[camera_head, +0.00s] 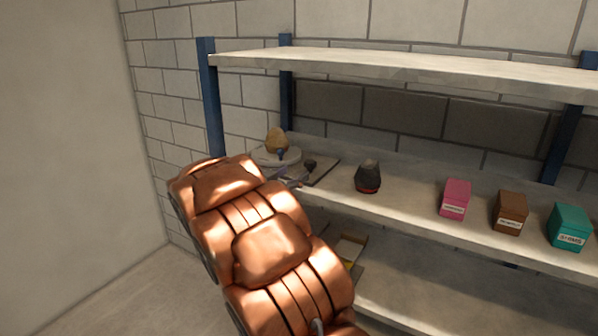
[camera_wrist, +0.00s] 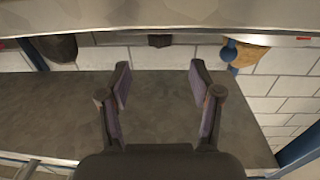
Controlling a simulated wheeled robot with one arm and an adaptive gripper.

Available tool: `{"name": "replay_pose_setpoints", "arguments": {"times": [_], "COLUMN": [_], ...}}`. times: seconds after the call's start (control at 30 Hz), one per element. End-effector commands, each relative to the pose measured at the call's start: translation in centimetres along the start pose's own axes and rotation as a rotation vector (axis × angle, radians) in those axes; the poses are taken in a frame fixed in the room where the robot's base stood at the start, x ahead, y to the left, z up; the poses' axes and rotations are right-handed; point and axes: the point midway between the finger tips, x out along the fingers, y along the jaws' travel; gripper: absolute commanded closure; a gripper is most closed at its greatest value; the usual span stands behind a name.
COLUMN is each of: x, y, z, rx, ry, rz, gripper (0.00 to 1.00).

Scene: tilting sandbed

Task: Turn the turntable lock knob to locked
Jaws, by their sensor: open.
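A pale round turntable (camera_head: 265,156) sits at the left end of the middle shelf, with a tan rounded object (camera_head: 276,139) on it. A small blue knob-like part (camera_head: 281,154) shows at its front; it is also in the wrist view (camera_wrist: 229,51). A small dark knob (camera_head: 310,164) stands on a flat plate (camera_head: 325,168) beside the turntable. A dark part, seemingly this knob, shows in the wrist view (camera_wrist: 159,40). I cannot tell which is the lock knob or its setting. My gripper (camera_wrist: 160,74) is open and empty, apart from these parts. My arm largely hides it in the head view.
A black and red object (camera_head: 368,177) stands right of the plate. Pink (camera_head: 455,199), brown (camera_head: 510,211) and teal (camera_head: 569,227) boxes stand farther right. The upper shelf (camera_head: 420,70) overhangs, and a blue post (camera_head: 210,105) stands at left.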

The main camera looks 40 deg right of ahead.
Motion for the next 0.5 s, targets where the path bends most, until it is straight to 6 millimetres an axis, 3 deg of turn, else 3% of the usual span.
{"name": "replay_pose_setpoints", "arguments": {"times": [0.2, 0.5], "x": [-1.9, -2.5], "y": [-0.1, 0.0], "z": [0.1, 0.1], "rx": [0.000, -0.002], "ry": [-0.004, -0.002], "rz": [-0.002, -0.001], "gripper": [0.36, 0.36]}}
